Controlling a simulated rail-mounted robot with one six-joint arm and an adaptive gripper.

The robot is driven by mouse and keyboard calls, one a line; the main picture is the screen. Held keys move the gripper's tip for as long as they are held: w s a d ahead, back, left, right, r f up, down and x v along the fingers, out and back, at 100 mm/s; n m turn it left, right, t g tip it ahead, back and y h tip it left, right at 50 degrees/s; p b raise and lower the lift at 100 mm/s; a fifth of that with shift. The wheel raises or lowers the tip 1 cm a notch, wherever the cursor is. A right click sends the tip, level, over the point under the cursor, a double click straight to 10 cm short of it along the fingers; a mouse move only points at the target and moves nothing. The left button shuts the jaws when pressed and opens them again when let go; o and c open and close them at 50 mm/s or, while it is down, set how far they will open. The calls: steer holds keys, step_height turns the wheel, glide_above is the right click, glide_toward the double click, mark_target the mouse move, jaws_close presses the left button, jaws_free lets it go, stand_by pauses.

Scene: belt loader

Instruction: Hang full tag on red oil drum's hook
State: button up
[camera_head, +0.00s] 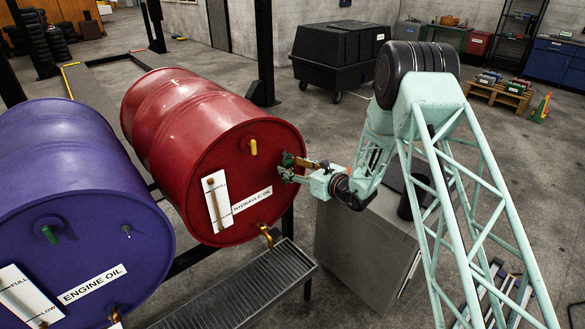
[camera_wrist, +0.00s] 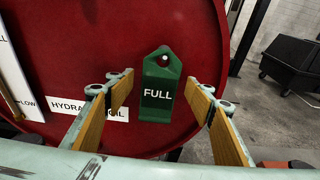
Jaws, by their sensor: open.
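The red oil drum (camera_head: 175,120) lies on its side, labelled HYDRAULIC OIL; its red end face (camera_wrist: 110,50) fills much of the wrist view. The green tag marked FULL (camera_wrist: 158,92) hangs upright against that face. A small pale hook tip (camera_wrist: 165,57) shows in the tag's top hole, so the tag appears to be on the hook. In the head view the tag (camera_head: 287,160) is partly covered by my gripper (camera_head: 292,169).
A purple ENGINE OIL drum (camera_head: 75,190) lies to the left. A yellow plug (camera_head: 253,147), a level gauge (camera_head: 216,200) and a brass tap (camera_head: 266,235) are on the red drum's face. A metal grate (camera_head: 235,290) runs below. A grey cabinet (camera_head: 360,255) stands under my arm.

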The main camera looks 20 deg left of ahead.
steer(key=shift+d, duration=0.15)
steer(key=v, duration=1.1)
steer(key=shift+s+d, duration=0.25)
steer(key=shift+d, duration=0.05)
steer(key=shift+r, duration=0.15)
